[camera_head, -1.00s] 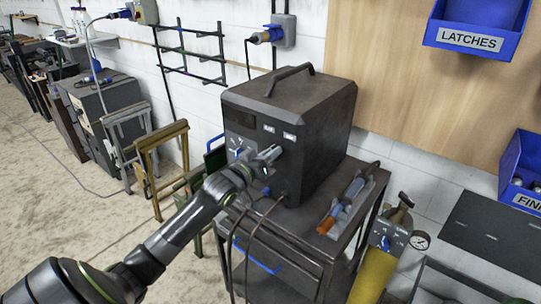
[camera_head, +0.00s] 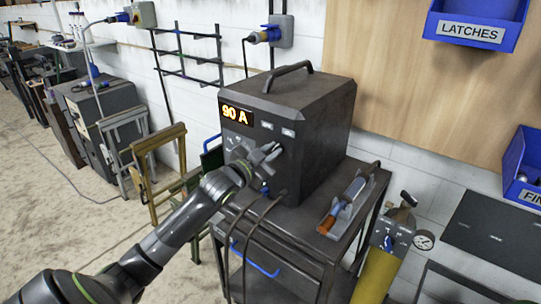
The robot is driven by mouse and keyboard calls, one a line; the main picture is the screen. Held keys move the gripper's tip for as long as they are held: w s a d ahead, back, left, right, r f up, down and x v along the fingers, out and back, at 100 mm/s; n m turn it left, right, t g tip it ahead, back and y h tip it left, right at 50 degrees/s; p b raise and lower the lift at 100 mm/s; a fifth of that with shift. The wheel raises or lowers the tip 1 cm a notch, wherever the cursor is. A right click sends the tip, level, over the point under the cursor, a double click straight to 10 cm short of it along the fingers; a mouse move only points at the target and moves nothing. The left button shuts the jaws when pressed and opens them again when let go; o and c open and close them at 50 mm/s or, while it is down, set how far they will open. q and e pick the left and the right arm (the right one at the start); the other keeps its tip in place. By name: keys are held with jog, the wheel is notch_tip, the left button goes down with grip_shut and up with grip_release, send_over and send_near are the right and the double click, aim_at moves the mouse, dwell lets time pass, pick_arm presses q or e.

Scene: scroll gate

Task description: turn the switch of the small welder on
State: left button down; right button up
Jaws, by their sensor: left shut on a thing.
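The small welder (camera_head: 315,115) is a dark box with a top handle, standing on a dark cart. Its display (camera_head: 237,114) is lit and reads "90 A" in orange. My left gripper (camera_head: 273,151) is at the right part of the welder's front panel, below two small white labels. It is shut on the welder's switch, which the fingers mostly hide. A knob on the left of the panel is partly hidden behind my gripper. My right gripper is not in view.
The cart (camera_head: 290,245) has a blue handle. A torch with an orange end (camera_head: 328,222) lies on its right side. Cables hang from the welder's front. A yellow cylinder (camera_head: 376,278) with a gauge stands at the right. Blue bins (camera_head: 477,25) hang on the wall.

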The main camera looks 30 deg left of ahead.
pick_arm(q)
jog(key=shift+f+m+b, duration=0.1)
jog(key=shift+m+b, duration=0.25)
jog(key=shift+m, duration=0.65)
jog(key=c, duration=1.5)
grip_release()
jog(key=shift+o, duration=0.2)
jog(key=s+a+p, duration=0.1)
jog(key=s, duration=1.6)
jog(key=shift+s+a, duration=0.15)
jog(key=shift+s, duration=0.05)
